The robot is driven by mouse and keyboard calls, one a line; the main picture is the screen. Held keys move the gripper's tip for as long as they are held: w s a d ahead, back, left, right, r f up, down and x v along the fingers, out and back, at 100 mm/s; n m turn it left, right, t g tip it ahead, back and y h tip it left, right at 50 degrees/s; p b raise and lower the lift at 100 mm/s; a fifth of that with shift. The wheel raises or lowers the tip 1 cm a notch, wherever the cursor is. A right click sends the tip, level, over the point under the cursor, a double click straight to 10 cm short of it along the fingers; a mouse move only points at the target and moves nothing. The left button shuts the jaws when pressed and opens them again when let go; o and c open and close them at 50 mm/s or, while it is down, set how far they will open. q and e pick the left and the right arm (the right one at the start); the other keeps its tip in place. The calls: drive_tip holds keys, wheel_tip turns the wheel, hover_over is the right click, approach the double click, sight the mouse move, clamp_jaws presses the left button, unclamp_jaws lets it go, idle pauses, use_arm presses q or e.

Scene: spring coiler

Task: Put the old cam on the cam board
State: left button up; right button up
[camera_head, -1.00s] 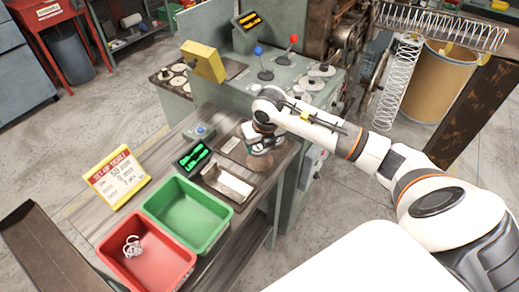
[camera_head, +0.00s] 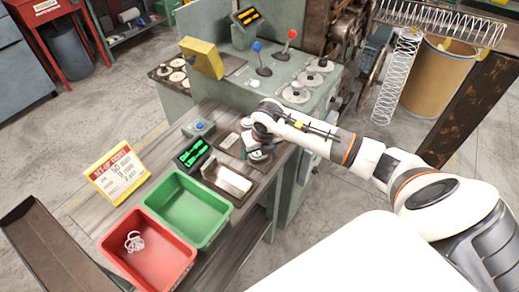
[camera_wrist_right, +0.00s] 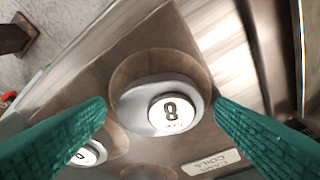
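A grey, oval cam (camera_wrist_right: 160,103) with a white round label reading 8 lies on a brown board (camera_wrist_right: 85,85) in the right wrist view, partly over a round brown patch. My right gripper (camera_wrist_right: 160,108) is open, with one teal finger on each side of the cam and a visible gap to each. A second labelled cam (camera_wrist_right: 88,154) shows at lower left, partly behind a finger. In the head view my right gripper (camera_head: 258,152) is over the board at the bench's right end and hides most of it. Which cam is the old one I cannot tell. My left gripper is not in view.
A metal block-like tray (camera_head: 228,178), a green bin (camera_head: 187,207) and a red bin (camera_head: 150,256) stand left of the gripper. Beyond it are the machine's red lever (camera_head: 291,36), blue lever (camera_head: 258,48) and several grey discs (camera_head: 295,93).

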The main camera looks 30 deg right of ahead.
drive_tip(key=shift+r, duration=0.1)
drive_tip(key=shift+r, duration=0.2)
drive_tip(key=b+v, duration=0.2)
drive_tip(key=v, duration=0.9)
drive_tip(key=shift+r, duration=0.35)
drive_tip(key=shift+s, duration=0.1)
